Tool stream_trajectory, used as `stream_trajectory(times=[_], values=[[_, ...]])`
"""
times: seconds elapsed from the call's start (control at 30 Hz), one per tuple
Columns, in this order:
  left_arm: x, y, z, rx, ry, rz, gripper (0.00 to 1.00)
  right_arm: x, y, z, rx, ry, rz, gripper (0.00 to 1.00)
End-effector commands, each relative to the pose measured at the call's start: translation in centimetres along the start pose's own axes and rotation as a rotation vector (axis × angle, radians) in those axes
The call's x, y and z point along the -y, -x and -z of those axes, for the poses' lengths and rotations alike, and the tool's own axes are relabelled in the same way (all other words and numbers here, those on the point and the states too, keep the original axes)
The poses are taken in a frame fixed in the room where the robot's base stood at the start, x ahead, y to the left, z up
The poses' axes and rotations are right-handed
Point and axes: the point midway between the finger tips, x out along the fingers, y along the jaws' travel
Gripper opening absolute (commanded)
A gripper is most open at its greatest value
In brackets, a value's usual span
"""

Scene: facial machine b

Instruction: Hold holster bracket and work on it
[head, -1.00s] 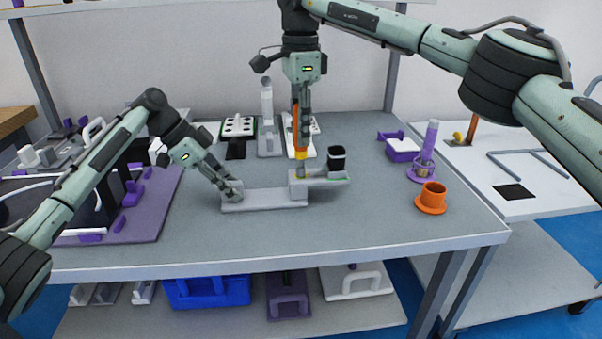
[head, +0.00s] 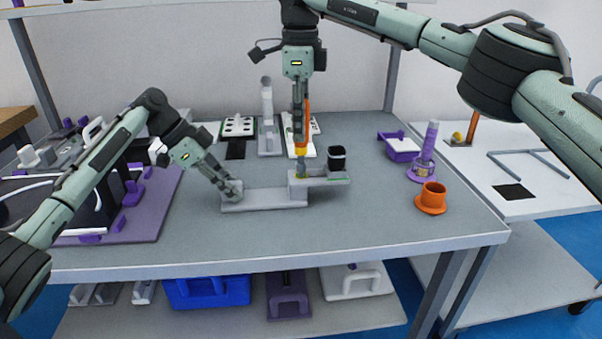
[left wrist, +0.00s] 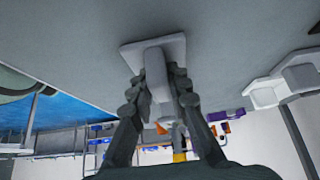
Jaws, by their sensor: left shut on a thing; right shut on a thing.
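The grey holster bracket (head: 265,199) lies on the table, with a raised block and a small plate at its right end. My left gripper (head: 232,190) is shut on its left end; in the left wrist view my left gripper (left wrist: 160,90) has its fingers on both sides of the grey bracket (left wrist: 158,62). My right gripper (head: 300,140) points down over the right end, shut on an orange and yellow tool (head: 302,152). The tool is upright, its lower tip at the bracket's plate. Whether the tip touches is hard to tell. A black cup-like part (head: 337,158) stands on the plate.
An orange cup (head: 431,198), a purple stand with a post (head: 424,165) and a purple-white tray (head: 402,148) stand to the right. White fixtures (head: 268,135) stand behind. A purple board (head: 140,205) with parts lies left. The table's front is clear.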

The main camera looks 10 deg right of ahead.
Motion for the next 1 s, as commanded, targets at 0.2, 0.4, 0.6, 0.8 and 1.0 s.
stream_trajectory(times=[0.2, 0.4, 0.6, 0.8, 1.0], values=[[0.0, -0.1, -0.1, 0.002, 0.002, -0.002, 0.00, 0.0, 1.4, -0.1, 0.002, 0.000, 0.001, 0.00], [0.0, -0.1, -0.1, 0.002, 0.002, -0.002, 0.00, 0.0, 2.6, 0.0, 0.001, -0.001, 0.000, 0.00], [0.0, -0.1, -0.1, 0.002, 0.002, -0.002, 0.00, 0.0, 3.8, -0.1, 0.002, 0.001, 0.001, 0.00], [0.0, -0.1, -0.1, 0.002, 0.002, -0.002, 0.00, 0.0, 4.1, 0.0, 0.001, 0.001, -0.001, 0.00], [0.0, -0.1, -0.1, 0.002, 0.002, -0.002, 0.00, 0.0, 4.2, 0.0, 0.001, 0.000, 0.000, 0.00]])
